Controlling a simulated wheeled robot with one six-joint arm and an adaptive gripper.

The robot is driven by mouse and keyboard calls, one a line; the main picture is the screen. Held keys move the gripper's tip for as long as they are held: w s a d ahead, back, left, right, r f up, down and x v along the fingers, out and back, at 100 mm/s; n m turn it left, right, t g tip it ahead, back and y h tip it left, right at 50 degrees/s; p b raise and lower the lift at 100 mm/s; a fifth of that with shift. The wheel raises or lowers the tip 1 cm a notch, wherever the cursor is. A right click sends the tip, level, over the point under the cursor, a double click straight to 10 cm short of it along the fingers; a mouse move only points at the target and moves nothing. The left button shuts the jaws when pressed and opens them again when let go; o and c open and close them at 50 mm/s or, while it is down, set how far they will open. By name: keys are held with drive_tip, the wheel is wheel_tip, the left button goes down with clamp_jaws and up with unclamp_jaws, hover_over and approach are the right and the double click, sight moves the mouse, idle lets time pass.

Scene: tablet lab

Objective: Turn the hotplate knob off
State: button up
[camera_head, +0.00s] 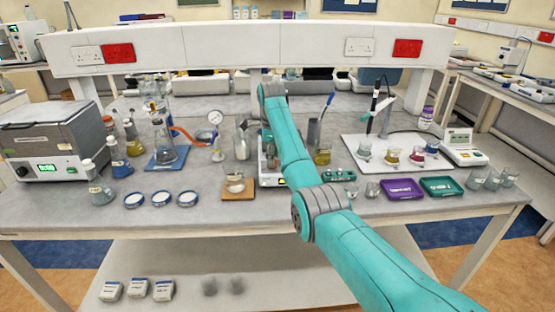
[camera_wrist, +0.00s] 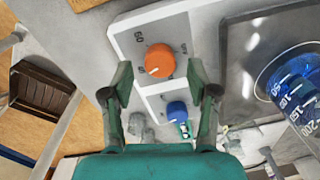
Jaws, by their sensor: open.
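The hotplate (camera_wrist: 250,60) fills the upper right of the wrist view, with a dark top plate and a white control panel. An orange knob (camera_wrist: 160,60) and a blue knob (camera_wrist: 177,111) sit on the panel, with printed numbers around the orange one. My gripper (camera_wrist: 158,75) is open and empty, its fingers on either side of the orange knob in the picture. I cannot tell whether they touch it. In the head view the hotplate (camera_head: 271,182) is partly hidden by my teal arm, and its knobs are too small to make out.
A beaker of blue liquid (camera_wrist: 300,88) stands on the hotplate. A brown mat (camera_head: 239,190) with a beaker lies left of the hotplate. A green rack (camera_head: 340,175) and a purple tray (camera_head: 403,189) lie to its right. The bench's front edge is close.

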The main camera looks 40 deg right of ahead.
drive_tip(key=shift+f, duration=0.85)
drive_tip(key=shift+c, duration=0.2)
drive_tip(key=shift+d, duration=0.1)
clamp_jaws()
